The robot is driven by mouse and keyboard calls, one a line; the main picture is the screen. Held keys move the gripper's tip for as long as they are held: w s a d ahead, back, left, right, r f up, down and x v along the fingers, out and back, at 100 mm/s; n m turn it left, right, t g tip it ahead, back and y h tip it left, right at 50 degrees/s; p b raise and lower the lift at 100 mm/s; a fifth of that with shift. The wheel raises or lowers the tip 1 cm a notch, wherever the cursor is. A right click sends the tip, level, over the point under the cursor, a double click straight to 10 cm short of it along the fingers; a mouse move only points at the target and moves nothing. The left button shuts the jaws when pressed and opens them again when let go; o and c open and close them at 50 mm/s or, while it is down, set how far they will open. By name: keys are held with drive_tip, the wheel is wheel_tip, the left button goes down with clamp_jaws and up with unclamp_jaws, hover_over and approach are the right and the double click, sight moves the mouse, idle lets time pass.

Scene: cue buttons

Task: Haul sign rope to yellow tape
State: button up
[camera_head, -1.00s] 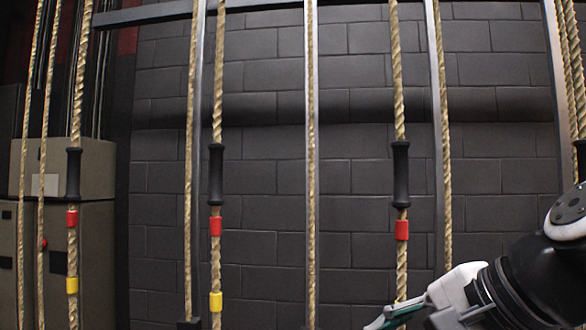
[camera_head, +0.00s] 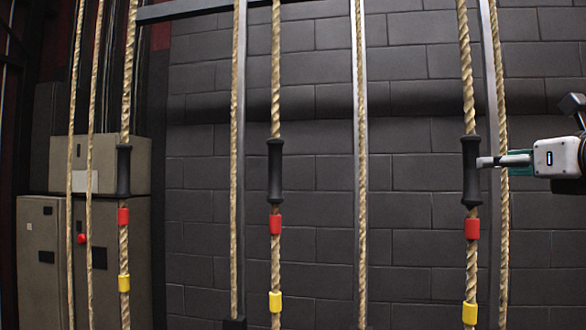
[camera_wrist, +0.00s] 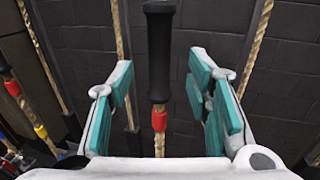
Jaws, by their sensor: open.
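Three ropes in the head view carry a black handle, red tape and yellow tape: left (camera_head: 123,170), middle (camera_head: 275,170) and right (camera_head: 470,170). I see no label telling which is the sign rope. On the right rope, red tape (camera_head: 472,229) sits just below the handle and yellow tape (camera_head: 469,313) lower down. My gripper (camera_head: 484,162) is at the right handle's upper part, coming from the right. In the wrist view my gripper (camera_wrist: 160,69) is open, with a black handle (camera_wrist: 160,50) in line between its teal-padded fingers and red tape (camera_wrist: 159,118) below. Contact cannot be told.
Grey metal posts (camera_head: 362,120) stand behind the ropes against a dark block wall (camera_head: 420,190). A grey cabinet (camera_head: 40,250) stands at the left.

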hover_over(472, 195)
drive_tip(key=w, duration=0.1)
drive_tip(key=shift+d, duration=0.45)
clamp_jaws()
